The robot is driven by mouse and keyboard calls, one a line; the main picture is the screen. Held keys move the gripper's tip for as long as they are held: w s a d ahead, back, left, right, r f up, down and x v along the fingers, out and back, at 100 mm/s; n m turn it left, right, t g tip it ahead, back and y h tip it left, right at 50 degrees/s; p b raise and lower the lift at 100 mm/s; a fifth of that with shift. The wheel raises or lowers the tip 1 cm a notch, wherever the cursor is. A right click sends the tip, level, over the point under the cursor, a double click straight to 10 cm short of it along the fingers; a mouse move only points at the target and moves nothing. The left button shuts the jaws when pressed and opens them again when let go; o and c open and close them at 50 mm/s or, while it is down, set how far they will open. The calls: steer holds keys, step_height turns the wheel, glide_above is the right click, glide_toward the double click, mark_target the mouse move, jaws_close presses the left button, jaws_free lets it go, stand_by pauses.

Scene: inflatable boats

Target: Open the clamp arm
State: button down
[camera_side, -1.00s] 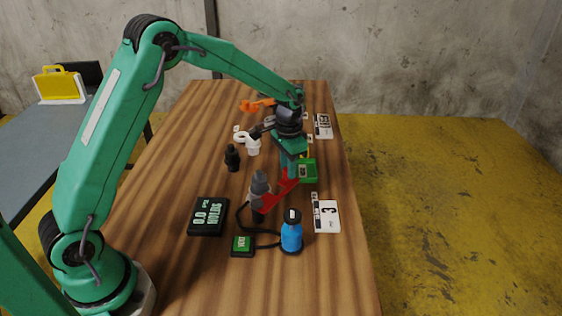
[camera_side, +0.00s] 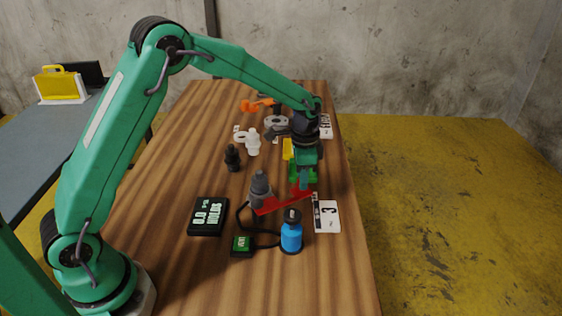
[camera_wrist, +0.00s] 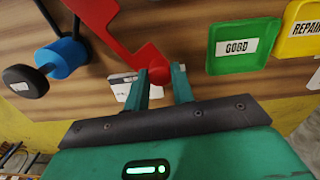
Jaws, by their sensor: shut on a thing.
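The red clamp arm (camera_side: 279,204) runs from the grey fitting (camera_side: 260,185) out to the right, low over the table. My gripper (camera_side: 304,187) is shut on that end. In the wrist view my gripper (camera_wrist: 161,83) has one green finger on each side of the knob. The exact contact is partly hidden in the side view by my own gripper.
A blue bottle-shaped thing (camera_side: 291,236) stands close in front of the arm. A green GOOD tray (camera_wrist: 243,46) and yellow REPAIR tray (camera_wrist: 301,30) are nearby. A black display (camera_side: 208,216) lies left.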

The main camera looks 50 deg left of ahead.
steer(key=shift+d+r, duration=0.1)
steer(key=shift+d, duration=0.1)
stand_by(0.3)
steer(key=c, duration=1.2)
jaws_free()
steer(key=shift+o, duration=0.2)
steer(key=shift+r, duration=0.1)
step_height(320, 180, up, 7)
steer(key=shift+r, duration=0.3)
